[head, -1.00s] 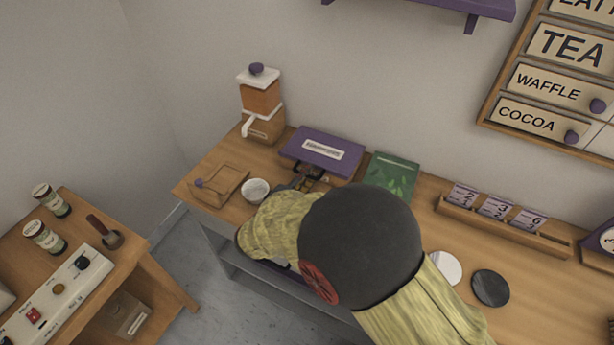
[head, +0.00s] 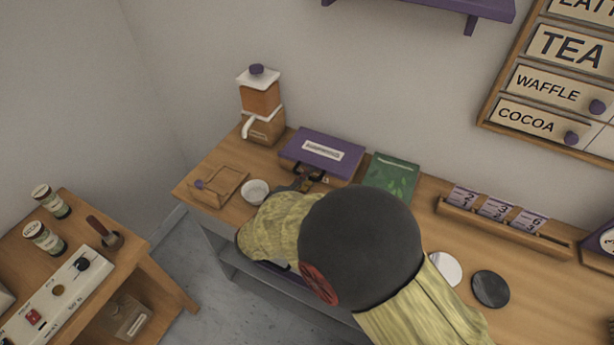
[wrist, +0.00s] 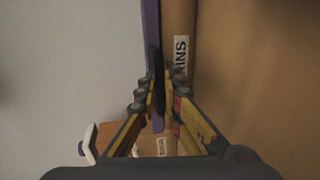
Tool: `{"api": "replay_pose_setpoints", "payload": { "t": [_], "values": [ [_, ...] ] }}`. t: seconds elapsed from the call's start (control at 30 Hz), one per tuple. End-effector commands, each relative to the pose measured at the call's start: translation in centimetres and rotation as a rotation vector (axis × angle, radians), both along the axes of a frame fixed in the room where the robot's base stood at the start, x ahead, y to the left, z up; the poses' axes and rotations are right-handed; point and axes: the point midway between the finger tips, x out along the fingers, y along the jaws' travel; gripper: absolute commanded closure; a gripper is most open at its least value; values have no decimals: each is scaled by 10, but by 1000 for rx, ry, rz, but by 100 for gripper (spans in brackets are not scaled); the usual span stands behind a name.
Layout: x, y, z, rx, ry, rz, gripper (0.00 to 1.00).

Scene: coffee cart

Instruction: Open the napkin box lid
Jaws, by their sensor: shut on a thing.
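The napkin box is on the counter against the wall, with a purple lid (head: 322,152) bearing a pale label. A dark handle (head: 318,174) shows at the lid's front edge. My gripper (head: 306,183) is at the front of the box, its fingers partly hidden by my arm. In the wrist view my gripper (wrist: 160,82) is shut on the dark handle (wrist: 157,65). The purple lid edge (wrist: 150,30) runs beside the tan box body (wrist: 180,20), whose label is partly visible. The lid looks nearly flat; any small gap is unclear.
A white bowl (head: 255,191) and a wooden holder (head: 218,187) stand left of the box. A grinder-like dispenser (head: 261,105) is behind them. A green packet or book (head: 392,174) lies close to the right. A number-card rack (head: 495,219) is farther right.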

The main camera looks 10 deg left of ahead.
Motion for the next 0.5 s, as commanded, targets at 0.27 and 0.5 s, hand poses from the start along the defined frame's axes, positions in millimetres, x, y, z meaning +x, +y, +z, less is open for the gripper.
{"api": "replay_pose_setpoints", "payload": {
  "t": [0.27, 0.5],
  "values": [
    [0, 0, -1, -1, 1, 0, 100],
    [0, 0, 5, 6, 20, 1, 100]
  ]
}}
